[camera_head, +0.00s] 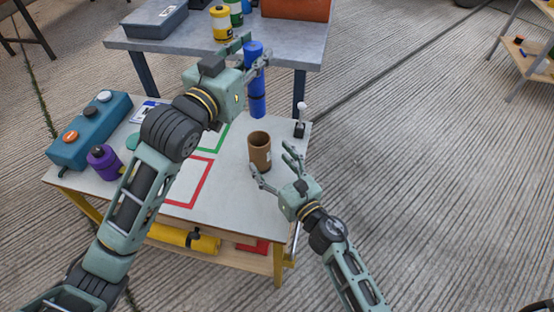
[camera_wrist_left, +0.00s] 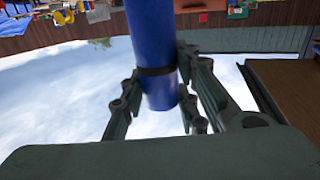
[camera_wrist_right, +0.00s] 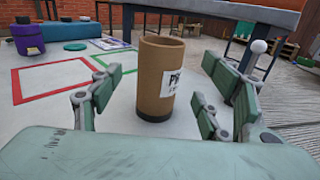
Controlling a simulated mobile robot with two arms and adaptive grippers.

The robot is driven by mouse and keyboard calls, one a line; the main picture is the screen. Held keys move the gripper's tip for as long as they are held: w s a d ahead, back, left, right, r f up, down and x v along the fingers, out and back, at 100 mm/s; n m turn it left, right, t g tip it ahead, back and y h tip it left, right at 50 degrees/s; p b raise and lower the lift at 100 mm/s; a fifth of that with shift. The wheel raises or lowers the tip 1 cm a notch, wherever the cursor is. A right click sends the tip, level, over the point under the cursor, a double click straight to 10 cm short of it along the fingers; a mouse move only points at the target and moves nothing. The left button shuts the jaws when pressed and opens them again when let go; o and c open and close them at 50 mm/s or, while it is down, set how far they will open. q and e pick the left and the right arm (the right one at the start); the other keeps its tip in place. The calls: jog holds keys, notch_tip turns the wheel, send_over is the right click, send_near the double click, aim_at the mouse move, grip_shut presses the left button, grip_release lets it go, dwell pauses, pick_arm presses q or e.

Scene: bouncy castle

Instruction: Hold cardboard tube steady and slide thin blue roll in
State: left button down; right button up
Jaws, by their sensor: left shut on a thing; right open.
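The brown cardboard tube (camera_head: 259,148) stands upright on the white-topped table, with a dark base band and a printed white label in the right wrist view (camera_wrist_right: 158,85). The thin blue roll (camera_head: 257,104) is held upright in my left gripper (camera_head: 256,62), which is shut on it, above and behind the tube. In the left wrist view the blue roll (camera_wrist_left: 153,40) has a dark band and lies between the fingers. My right gripper (camera_head: 275,166) is open, with its fingers on either side of the tube at its near side, not visibly touching it.
On the table are a teal box (camera_head: 90,130), a purple container (camera_head: 104,162), red (camera_head: 190,183) and green (camera_head: 213,142) outlined squares, and a small white-knobbed item (camera_head: 301,122). A grey table (camera_head: 285,57) with yellow and green cans stands behind.

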aim_at(264, 152)
jog(key=x, duration=0.6)
jog(key=shift+w+a, duration=0.2)
jog(key=shift+w, duration=0.2)
jog(key=shift+c, duration=0.6)
jog(key=c, duration=1.6)
pick_arm(q)
jog(key=shift+f+m+g+h, duration=0.3)
jog(key=shift+f+m+h, duration=0.05)
jog(key=shift+m+h, duration=0.15)
jog(key=shift+s+a+f+g+h, duration=0.1)
jog(key=shift+f+g+h, duration=0.2)
jog(key=shift+f+h, duration=0.15)
notch_tip(264, 152, down, 18)
